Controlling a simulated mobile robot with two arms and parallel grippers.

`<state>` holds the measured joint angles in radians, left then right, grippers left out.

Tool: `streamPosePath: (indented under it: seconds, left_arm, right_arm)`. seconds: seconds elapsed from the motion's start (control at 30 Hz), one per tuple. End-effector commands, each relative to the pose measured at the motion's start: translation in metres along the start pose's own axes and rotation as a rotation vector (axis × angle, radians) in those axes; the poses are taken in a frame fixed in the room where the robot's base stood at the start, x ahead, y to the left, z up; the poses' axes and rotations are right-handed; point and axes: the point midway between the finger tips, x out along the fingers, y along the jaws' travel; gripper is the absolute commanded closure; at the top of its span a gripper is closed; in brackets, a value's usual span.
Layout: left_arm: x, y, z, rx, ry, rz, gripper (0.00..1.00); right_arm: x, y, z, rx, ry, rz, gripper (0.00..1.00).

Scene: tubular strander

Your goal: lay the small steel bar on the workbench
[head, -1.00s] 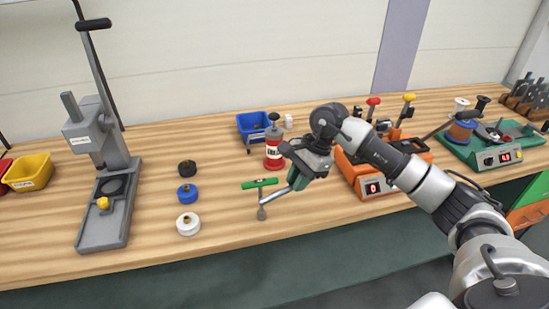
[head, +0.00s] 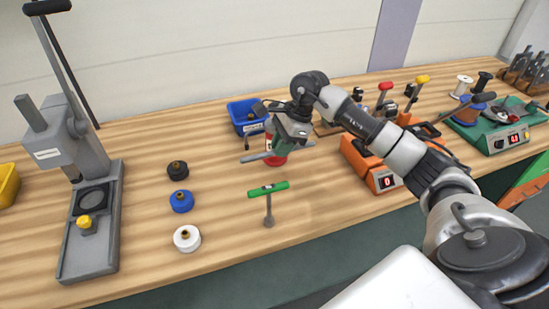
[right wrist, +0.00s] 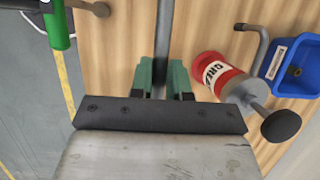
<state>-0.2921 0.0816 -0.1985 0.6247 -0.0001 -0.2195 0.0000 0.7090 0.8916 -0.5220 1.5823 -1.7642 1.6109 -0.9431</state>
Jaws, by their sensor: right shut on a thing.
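My right gripper (head: 287,143) is shut on the small steel bar (head: 255,157), a thin grey rod. In the head view the bar sticks out to the left of the gripper and passes in front of the red grease can (head: 278,150). In the right wrist view the bar (right wrist: 163,40) runs up from between the green fingers (right wrist: 162,82). It appears to be above the wooden workbench (head: 225,215); the exact gap is hard to tell. My left gripper is not in view.
A blue bin (head: 243,112) is behind. An orange device (head: 378,175) is at the right. Bare wood lies between them.

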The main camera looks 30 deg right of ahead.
Motion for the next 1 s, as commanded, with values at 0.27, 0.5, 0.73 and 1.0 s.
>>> streamPosePath:
  seconds: [0.27, 0.5, 0.73, 1.0]
  left_arm:
    - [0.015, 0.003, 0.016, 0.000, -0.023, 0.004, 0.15]
    - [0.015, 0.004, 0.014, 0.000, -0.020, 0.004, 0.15]
    - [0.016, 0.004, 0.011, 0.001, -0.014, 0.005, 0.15]
    - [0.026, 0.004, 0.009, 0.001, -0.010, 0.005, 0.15]
  right_arm:
    - [0.048, 0.003, -0.021, 0.004, -0.003, 0.009, 1.00]
    - [0.051, 0.003, -0.023, 0.003, -0.002, 0.008, 1.00]
    - [0.051, 0.003, -0.022, 0.003, -0.002, 0.009, 1.00]
    - [0.059, 0.003, -0.024, 0.004, -0.001, 0.012, 1.00]
